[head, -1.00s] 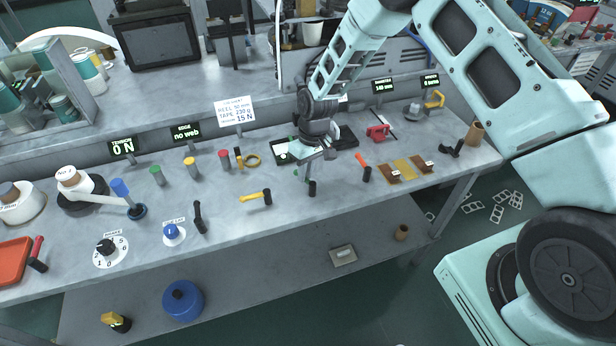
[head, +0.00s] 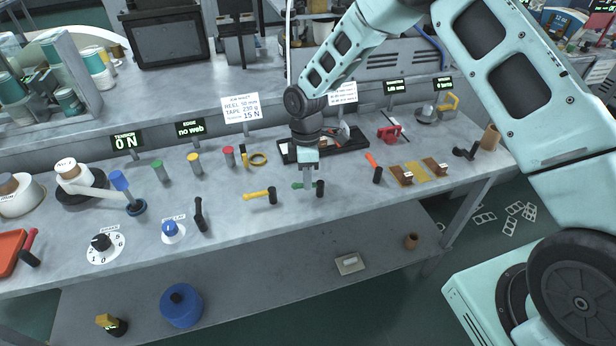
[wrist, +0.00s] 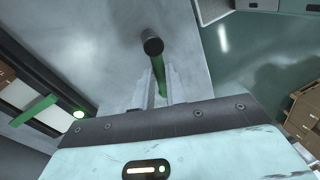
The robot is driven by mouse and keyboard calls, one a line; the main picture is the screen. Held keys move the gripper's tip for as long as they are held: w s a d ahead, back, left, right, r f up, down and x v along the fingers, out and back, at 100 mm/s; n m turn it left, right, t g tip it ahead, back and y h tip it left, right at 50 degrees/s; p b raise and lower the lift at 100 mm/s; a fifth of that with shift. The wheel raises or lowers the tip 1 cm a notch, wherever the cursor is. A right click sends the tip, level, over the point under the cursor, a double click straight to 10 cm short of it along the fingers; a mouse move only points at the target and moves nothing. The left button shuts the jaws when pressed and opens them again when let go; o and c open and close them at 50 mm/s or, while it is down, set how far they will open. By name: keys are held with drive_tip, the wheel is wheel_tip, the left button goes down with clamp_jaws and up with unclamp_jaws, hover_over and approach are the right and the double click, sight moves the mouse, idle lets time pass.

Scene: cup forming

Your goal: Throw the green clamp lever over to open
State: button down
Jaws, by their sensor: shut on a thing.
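The green clamp lever (head: 297,185) lies low over the bench near its front, with a black cylinder (head: 320,188) at its right end. My gripper (head: 308,184) points down and is shut on the green lever just left of that cylinder. In the wrist view the green lever (wrist: 160,78) runs between my two fingers (wrist: 158,88), and the black cylinder (wrist: 152,43) stands just beyond the fingertips. The fingers hide part of the lever, and its base is hard to make out.
A yellow lever (head: 257,195) sits to the left and an orange-red lever (head: 371,160) to the right. A dark tray (head: 350,143) lies behind my gripper. The bench (head: 230,250) has its front edge close by. Brown blocks (head: 402,176) lie further right.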

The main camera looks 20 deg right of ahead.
drive_tip(key=shift+s+a+n, duration=0.1)
drive_tip(key=shift+s+n, duration=0.25)
drive_tip(key=shift+n, duration=0.85)
drive_tip(key=c, duration=1.4)
unclamp_jaws()
drive_tip(key=shift+c, duration=0.2)
drive_tip(key=shift+r, duration=0.1)
drive_tip(key=w+r+b, duration=0.3)
drive_tip(key=r, duration=1.4)
drive_tip(key=shift+w+b, duration=0.15)
drive_tip(key=shift+b, duration=0.2)
